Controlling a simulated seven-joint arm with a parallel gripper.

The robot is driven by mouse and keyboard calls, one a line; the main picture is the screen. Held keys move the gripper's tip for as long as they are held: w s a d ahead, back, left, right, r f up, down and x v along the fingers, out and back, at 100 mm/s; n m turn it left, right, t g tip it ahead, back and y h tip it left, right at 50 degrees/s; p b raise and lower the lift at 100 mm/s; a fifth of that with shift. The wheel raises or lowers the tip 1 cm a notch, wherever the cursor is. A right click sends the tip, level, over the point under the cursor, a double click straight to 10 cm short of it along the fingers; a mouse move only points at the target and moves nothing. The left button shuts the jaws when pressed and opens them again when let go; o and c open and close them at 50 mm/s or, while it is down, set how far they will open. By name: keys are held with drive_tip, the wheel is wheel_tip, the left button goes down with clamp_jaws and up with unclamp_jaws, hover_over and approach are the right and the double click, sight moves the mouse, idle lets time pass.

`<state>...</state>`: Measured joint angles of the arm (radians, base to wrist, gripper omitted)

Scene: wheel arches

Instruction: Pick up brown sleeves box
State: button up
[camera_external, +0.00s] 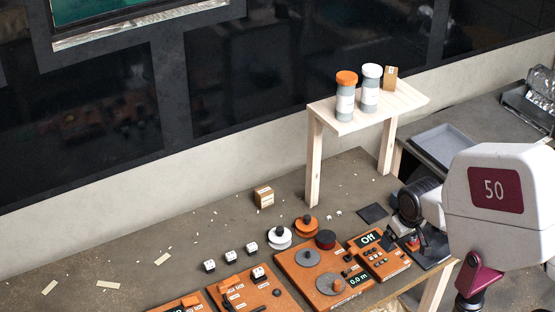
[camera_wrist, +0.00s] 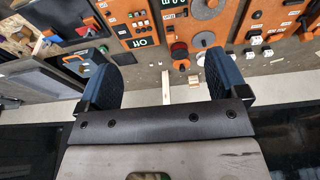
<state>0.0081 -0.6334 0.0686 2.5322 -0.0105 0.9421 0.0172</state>
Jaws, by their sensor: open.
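Two small brown boxes are in the external view. One brown box (camera_external: 264,196), with a pale stripe or label, sits on the worktable behind the knobs. A smaller brown box (camera_external: 390,78) stands on the wooden shelf beside the white-lidded jar. I cannot read the text on either, so I cannot tell which is the sleeves box. In the wrist view a small brownish thing (camera_wrist: 194,80) near the table edge looks like the table box. My gripper (camera_wrist: 152,58) is open, with its two blue fingers wide apart and nothing between them, apart from both boxes.
The wooden shelf (camera_external: 350,122) also holds an orange-lidded jar (camera_external: 346,98) and a white-lidded jar (camera_external: 370,90). Orange control panels (camera_external: 310,275) with knobs fill the table front. Small white cubes (camera_external: 230,256) stand left of the knobs. A grey tray (camera_external: 444,143) lies right. The table's left back is mostly clear.

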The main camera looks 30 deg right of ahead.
drive_tip(key=m+t+y, duration=0.1)
drive_tip(key=m+t, duration=0.7)
drive_tip(key=m, duration=1.9)
hover_over(267, 198)
drive_tip(key=s+d, duration=0.2)
drive_tip(key=s, duration=1)
wheel_tip(267, 198, down, 13)
drive_tip(key=w+f+m+t, duration=0.1)
drive_tip(key=w+f+m, duration=0.1)
drive_tip(key=f, duration=0.1)
drive_tip(key=w+a+f+m+t, duration=0.1)
drive_tip(key=w+f+m, duration=0.1)
drive_tip(key=f+m, duration=0.1)
drive_tip(key=w+f+m+t, duration=0.1)
drive_tip(key=w+f+m, duration=0.2)
drive_tip(key=f, duration=0.2)
drive_tip(key=shift+a+f, duration=0.25)
drive_tip(key=shift+a, duration=0.1)
drive_tip(key=shift+w, duration=0.1)
drive_tip(key=shift+x, duration=1.2)
